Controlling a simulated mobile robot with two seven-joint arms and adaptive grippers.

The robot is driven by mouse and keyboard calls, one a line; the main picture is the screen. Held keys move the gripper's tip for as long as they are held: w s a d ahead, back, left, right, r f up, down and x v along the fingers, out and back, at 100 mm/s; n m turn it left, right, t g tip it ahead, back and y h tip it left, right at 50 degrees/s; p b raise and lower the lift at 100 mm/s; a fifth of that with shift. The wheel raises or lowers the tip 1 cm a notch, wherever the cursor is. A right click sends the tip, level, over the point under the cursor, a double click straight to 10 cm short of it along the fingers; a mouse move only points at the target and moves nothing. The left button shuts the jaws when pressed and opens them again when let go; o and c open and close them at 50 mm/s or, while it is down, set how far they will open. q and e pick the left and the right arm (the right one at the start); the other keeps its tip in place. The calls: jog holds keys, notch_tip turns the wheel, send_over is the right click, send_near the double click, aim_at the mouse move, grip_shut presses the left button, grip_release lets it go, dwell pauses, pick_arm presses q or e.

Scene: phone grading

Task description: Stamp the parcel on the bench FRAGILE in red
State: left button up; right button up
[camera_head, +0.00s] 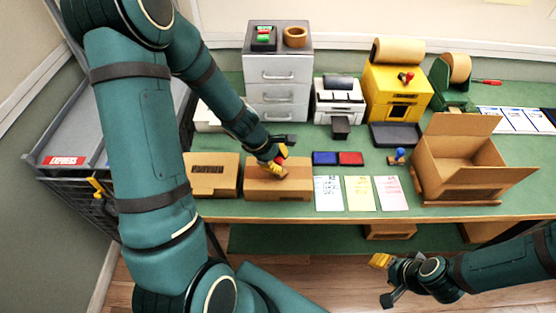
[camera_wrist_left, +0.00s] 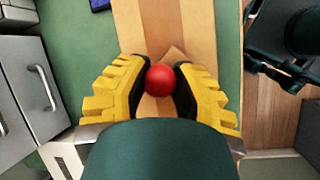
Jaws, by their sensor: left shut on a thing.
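The parcel (camera_head: 278,193) is a closed brown carton at the bench's front edge. Its taped top (camera_wrist_left: 205,25) also shows in the left wrist view. My left gripper (camera_head: 274,164) is over the parcel, shut on a stamp with a round red knob (camera_wrist_left: 160,81). The yellow fingers stand either side of the knob. The stamp's base is hidden, so I cannot tell whether it touches the parcel. A red ink pad (camera_head: 351,158) and a blue ink pad (camera_head: 325,158) lie to the right. My right gripper (camera_head: 383,280) is open and empty before the bench.
A second brown box (camera_head: 213,172) stands left of the parcel. Three printed sheets (camera_head: 359,194) lie to its right. A blue-knobbed stamp (camera_head: 399,156) and an open carton (camera_head: 457,163) are farther right. Grey drawers (camera_head: 278,75) and a yellow machine (camera_head: 397,92) stand behind.

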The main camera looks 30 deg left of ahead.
pick_arm(q)
notch_tip(320, 180, up, 5)
jog(key=p, duration=0.4)
jog(key=shift+f, duration=0.2)
jog(key=shift+r+p, duration=1)
jog(key=shift+r, duration=0.25)
jog(key=shift+f, duration=0.1)
